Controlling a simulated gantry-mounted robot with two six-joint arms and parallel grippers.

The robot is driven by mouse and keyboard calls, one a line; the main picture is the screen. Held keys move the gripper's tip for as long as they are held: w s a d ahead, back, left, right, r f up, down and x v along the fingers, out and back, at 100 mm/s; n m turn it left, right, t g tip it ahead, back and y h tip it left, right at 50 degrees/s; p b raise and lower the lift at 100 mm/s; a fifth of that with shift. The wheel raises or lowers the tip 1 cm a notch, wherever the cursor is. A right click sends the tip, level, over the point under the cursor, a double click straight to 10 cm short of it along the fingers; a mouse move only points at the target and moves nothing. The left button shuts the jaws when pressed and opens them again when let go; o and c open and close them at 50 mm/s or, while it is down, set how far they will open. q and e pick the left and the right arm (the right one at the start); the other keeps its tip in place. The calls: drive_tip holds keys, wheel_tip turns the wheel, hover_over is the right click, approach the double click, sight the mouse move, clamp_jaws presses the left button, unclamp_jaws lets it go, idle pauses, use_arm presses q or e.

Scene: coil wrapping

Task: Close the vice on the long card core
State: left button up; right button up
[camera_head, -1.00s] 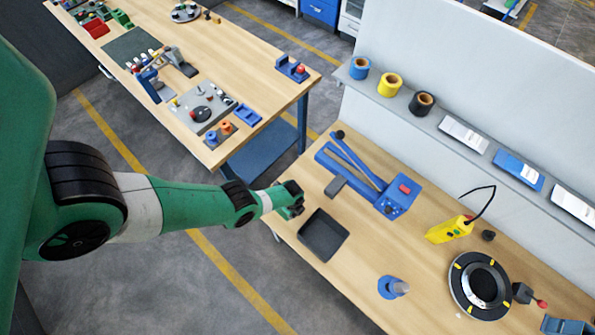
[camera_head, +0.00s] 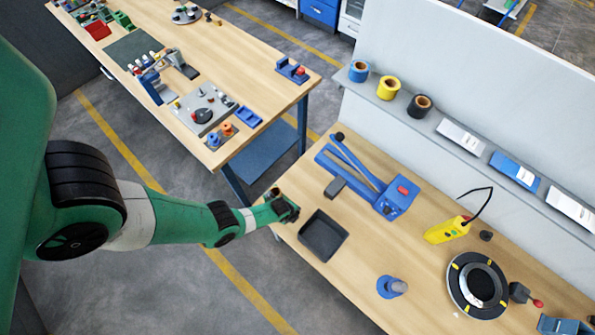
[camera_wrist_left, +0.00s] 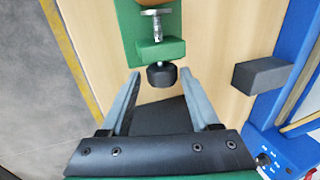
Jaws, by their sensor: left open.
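The green vice (camera_wrist_left: 157,48) is in the left wrist view, with a metal screw and a black knob (camera_wrist_left: 162,76) at its near end. A brown edge (camera_wrist_left: 155,3), perhaps the long card core, is cut off at the top. My left gripper (camera_wrist_left: 160,74) is open, its two grey fingers on either side of the knob, with gaps showing. In the head view my left gripper (camera_head: 279,198) is at the bench's left corner, where the vice (camera_head: 292,211) is small and partly hidden. Whether the jaws touch the core is hidden.
A dark tray (camera_head: 341,245) lies just right of the gripper. A blue lever tool (camera_head: 392,203) with a grey block (camera_head: 335,187) is beyond it. A yellow device (camera_head: 447,230), a blue stand (camera_head: 388,289) and a round black ring (camera_head: 458,290) stand farther right.

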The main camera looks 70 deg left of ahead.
use_arm(q)
drive_tip(key=shift+w, duration=0.15)
drive_tip(key=shift+s+f+t, duration=0.2)
drive_tip(key=shift+t, duration=0.2)
drive_tip(key=t+b, duration=0.1)
drive_tip(key=f+t+y+b, duration=0.1)
drive_tip(key=b, duration=0.1)
drive_tip(key=shift+s+d+y, duration=0.25)
drive_tip(key=shift+y, duration=0.05)
drive_tip(key=shift+s+r+b, duration=0.1)
drive_tip(key=shift+r+b, duration=0.05)
drive_tip(key=shift+b, duration=0.35)
drive_tip(key=shift+r+t, duration=0.2)
drive_tip(key=shift+t, duration=0.1)
drive_tip(key=shift+r, duration=0.1)
drive_tip(key=shift+w+a, duration=0.1)
drive_tip(key=shift+w, duration=0.1)
